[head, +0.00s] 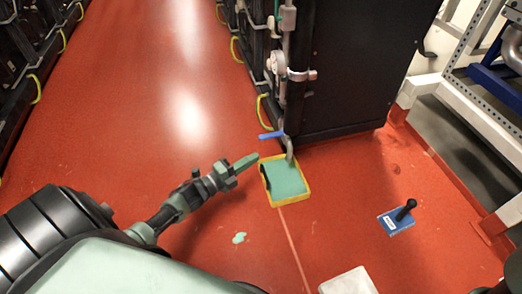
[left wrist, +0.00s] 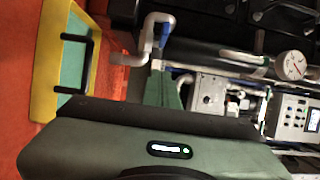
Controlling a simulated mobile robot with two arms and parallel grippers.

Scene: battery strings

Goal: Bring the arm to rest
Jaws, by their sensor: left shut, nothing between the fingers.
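My left gripper (head: 246,163) reaches in from the left in the head view. Its fingers are together with nothing held, and they point toward the dark cabinet. In the left wrist view the green finger (left wrist: 171,92) shows only in part behind my wrist housing. The gripper is above and left of a yellow-rimmed tray (head: 272,203) with a green inside, apart from it as far as I can tell. The tray also shows in the left wrist view (left wrist: 45,92), with a black handle on it. My right gripper is not in view.
A black cabinet (head: 362,60) stands behind the tray, with a pipe, a blue-handled valve (head: 271,135) and a gauge (head: 277,62). A blue block with a black knob (head: 396,220) and a white object (head: 348,282) are at right. A green spill (head: 239,238) marks the red floor.

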